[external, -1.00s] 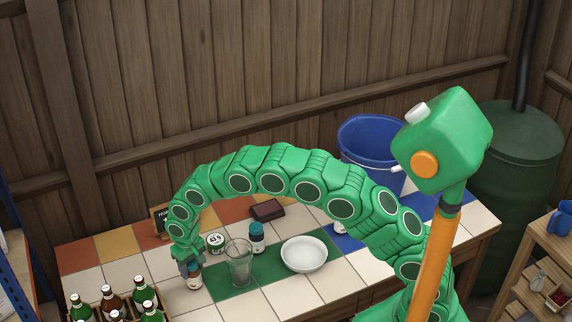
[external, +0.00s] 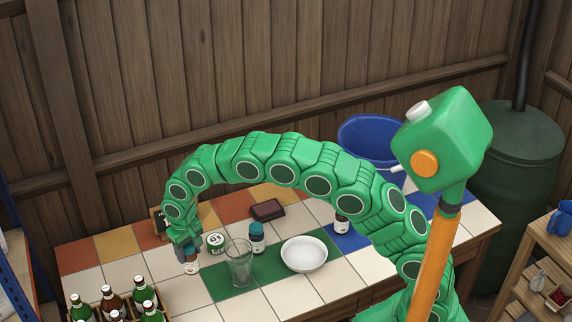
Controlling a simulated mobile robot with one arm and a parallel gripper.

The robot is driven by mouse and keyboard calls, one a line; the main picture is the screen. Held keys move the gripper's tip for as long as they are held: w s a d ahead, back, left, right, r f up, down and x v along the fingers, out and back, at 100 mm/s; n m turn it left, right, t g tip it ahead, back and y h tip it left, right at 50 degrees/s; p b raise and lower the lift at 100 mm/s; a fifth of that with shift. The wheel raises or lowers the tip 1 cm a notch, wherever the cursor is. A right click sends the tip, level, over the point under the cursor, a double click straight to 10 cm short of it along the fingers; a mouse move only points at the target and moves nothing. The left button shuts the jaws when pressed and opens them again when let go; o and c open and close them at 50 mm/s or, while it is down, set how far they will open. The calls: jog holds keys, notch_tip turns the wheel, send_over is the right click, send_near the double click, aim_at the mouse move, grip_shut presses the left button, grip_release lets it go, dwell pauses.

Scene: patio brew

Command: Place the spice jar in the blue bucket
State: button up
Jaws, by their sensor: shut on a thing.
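My gripper (external: 187,252) is at the left of the tiled table, pointing down. It is shut on a small brown jar with a white label (external: 192,268), which I take to be the spice jar. The jar is upright and its top is hidden by the gripper; it seems slightly above the white tiles. The blue bucket (external: 362,128) stands at the back right, partly hidden behind my arm.
A green-and-white tin (external: 215,241), a clear glass (external: 239,265) and a white bowl (external: 304,254) stand to the right of my gripper. A dark brown block (external: 267,210) lies behind them. A crate of several bottles (external: 145,297) is at front left.

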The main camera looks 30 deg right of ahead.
notch_tip(320, 180, up, 22)
jog(key=f, duration=0.1)
jog(key=w+d+m, duration=0.2)
jog(key=w+d, duration=0.4)
jog(key=d, duration=0.6)
jog(key=w+d+m, duration=0.2)
jog(key=w+d, duration=0.3)
jog(key=d, duration=0.6)
jog(key=w+d+m, duration=0.3)
jog(key=w+d, duration=0.3)
jog(key=d, duration=0.6)
jog(key=s+d+m, duration=0.3)
jog(key=d, duration=1.6)
jog(key=s+d+m, duration=0.2)
jog(key=d+m, duration=0.1)
jog(key=d, duration=1.5)
jog(key=shift+s+f, duration=0.15)
jog(key=shift+f, duration=13.65)
jog(key=shift+f, duration=0.1)
jog(key=o, duration=1.2)
